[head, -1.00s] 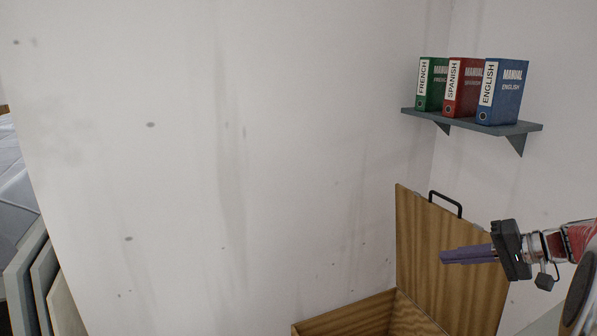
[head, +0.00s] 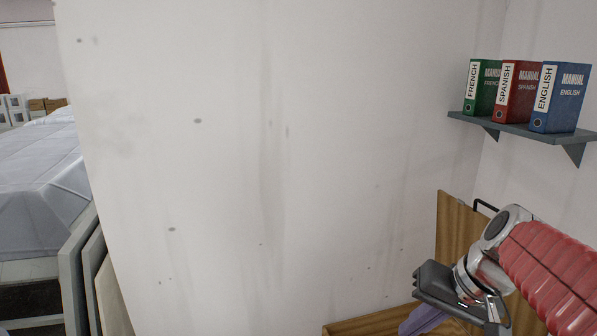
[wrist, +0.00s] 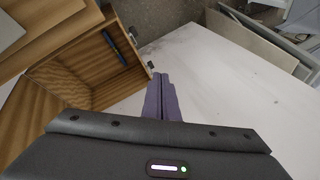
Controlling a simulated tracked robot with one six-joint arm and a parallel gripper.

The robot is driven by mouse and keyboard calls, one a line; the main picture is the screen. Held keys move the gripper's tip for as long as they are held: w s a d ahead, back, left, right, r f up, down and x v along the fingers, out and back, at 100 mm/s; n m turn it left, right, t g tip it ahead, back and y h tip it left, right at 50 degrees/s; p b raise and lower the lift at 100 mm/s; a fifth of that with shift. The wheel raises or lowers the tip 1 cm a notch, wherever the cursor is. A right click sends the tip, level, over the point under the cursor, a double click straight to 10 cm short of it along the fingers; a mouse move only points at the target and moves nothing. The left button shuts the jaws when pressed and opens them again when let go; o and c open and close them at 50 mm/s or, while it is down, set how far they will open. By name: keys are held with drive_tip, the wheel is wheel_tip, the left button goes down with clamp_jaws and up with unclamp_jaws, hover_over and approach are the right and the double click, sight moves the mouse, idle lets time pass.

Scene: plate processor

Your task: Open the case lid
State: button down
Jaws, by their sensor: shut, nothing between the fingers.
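A wooden case (head: 368,325) stands at the bottom right of the head view, mostly cut off by the frame edge. Its lid (head: 452,232) stands raised, roughly upright, with a black handle (head: 486,207) at its top, partly hidden by my arm. The wrist view shows the case's open inside (wrist: 88,75) with a slim blue item (wrist: 112,45) in it. My gripper (head: 412,325) points down and to the left in front of the lid. Its purple fingers (wrist: 161,78) are shut and empty, beside the case's edge in the wrist view.
A shelf (head: 520,130) on the right wall carries green (head: 483,88), red (head: 517,92) and blue (head: 559,98) manuals. Flat panels (head: 95,275) lean at the left, near a pale covered surface (head: 38,175). The wall between is bare.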

drive_tip(key=s+a+f+n+t+h, duration=0.2)
drive_tip(key=s+a+f+n+h, duration=0.1)
drive_tip(key=s, duration=0.7)
drive_tip(key=shift+a+h, duration=0.3)
drive_tip(key=shift+a, duration=0.55)
drive_tip(key=c, duration=2.5)
unclamp_jaws()
drive_tip(key=shift+s, duration=0.1)
